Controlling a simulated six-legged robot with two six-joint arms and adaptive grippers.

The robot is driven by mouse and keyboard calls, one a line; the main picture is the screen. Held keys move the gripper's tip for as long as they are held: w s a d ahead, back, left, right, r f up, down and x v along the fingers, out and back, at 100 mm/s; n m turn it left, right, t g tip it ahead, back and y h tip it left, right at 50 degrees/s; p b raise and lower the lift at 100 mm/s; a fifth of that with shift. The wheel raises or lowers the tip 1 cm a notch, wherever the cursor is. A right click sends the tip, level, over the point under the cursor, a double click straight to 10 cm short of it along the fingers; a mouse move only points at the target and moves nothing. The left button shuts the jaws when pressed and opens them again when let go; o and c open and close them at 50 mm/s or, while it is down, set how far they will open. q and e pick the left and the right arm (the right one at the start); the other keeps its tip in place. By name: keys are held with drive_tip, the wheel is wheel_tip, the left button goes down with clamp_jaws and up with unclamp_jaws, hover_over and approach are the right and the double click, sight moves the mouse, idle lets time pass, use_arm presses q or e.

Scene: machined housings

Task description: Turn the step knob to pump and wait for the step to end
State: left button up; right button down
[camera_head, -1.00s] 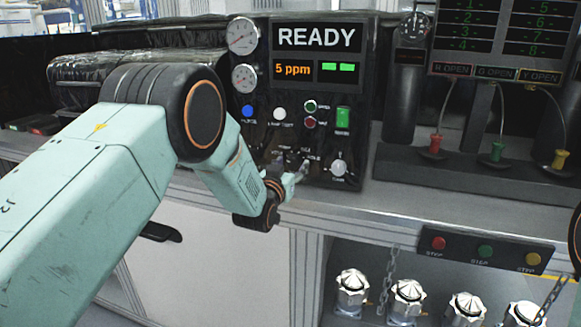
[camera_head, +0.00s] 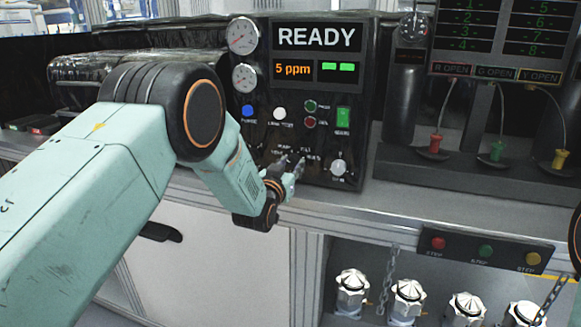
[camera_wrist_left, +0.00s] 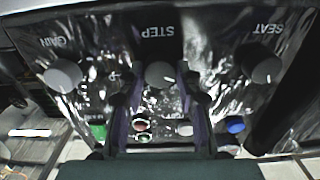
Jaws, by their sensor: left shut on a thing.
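The control panel (camera_head: 300,100) stands on the bench in the head view. Its display (camera_head: 316,38) reads READY, with 5 ppm and two green bars below. My left gripper (camera_head: 287,172) is at the lower part of the panel and hides the step knob there. In the left wrist view, the round grey step knob (camera_wrist_left: 160,73) sits under the upside-down label STEP. The two dark fingers of my left gripper (camera_wrist_left: 162,88) are shut on it, one on each side. I cannot read which mark the knob points to. My right gripper is not in view.
A gain knob (camera_wrist_left: 63,75) and a seat knob (camera_wrist_left: 262,68) flank the step knob. A green switch (camera_head: 343,119) and a white-topped knob (camera_head: 338,167) are right of my gripper. A three-button box (camera_head: 485,250) hangs at the bench front.

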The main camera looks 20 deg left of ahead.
use_arm(q)
drive_tip(key=m+b, duration=0.1)
drive_tip(key=m, duration=0.3)
drive_tip(key=shift+f, duration=0.1)
drive_tip(key=shift+m+b, duration=0.7)
drive_tip(key=shift+m, duration=1.5)
drive_tip(key=o, duration=1.1)
drive_tip(key=shift+o, duration=0.2)
drive_tip(key=s, duration=1.2)
drive_tip(key=shift+a, duration=0.2)
